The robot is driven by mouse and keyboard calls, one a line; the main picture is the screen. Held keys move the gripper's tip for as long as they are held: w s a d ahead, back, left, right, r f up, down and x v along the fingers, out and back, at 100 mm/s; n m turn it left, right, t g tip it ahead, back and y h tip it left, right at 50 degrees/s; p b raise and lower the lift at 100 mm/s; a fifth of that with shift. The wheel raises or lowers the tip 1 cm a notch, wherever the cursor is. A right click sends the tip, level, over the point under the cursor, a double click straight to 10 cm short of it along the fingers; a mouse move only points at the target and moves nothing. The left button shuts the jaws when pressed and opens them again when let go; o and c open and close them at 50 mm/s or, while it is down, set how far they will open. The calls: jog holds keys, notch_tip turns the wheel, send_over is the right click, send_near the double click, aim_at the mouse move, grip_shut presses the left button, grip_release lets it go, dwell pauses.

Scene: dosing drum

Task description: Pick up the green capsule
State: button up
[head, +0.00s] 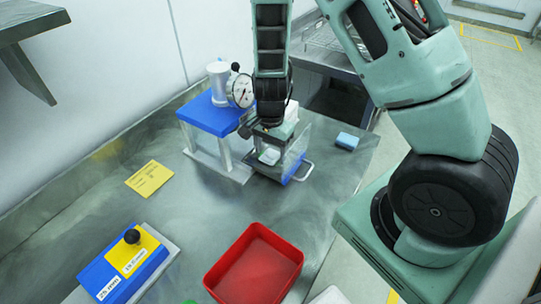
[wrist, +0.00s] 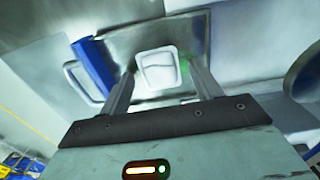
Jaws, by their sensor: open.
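My gripper (wrist: 160,72) is open in the wrist view, with its two fingers on either side of a white square dish (wrist: 157,70). The fingers look empty. A small green patch (wrist: 185,66) shows at the right edge of the dish, partly hidden by the right finger; I cannot tell whether it is the green capsule. In the head view my gripper (head: 272,135) points down over the clear-walled box where the white dish (head: 269,156) sits. A sliver of something green (head: 190,302) shows at the bottom edge of the head view, too cut off to identify.
A blue-topped stand with a dial gauge (head: 242,91) is close left of my gripper. A red tray (head: 287,283), a yellow card (head: 149,179) and a blue-and-yellow knob box (head: 104,275) are nearer. The middle of the metal table is clear.

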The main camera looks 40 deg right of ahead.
jog(key=shift+f, duration=0.2)
jog(key=c, duration=1.1)
jog(key=shift+c, duration=0.4)
jog(key=shift+r, duration=0.1)
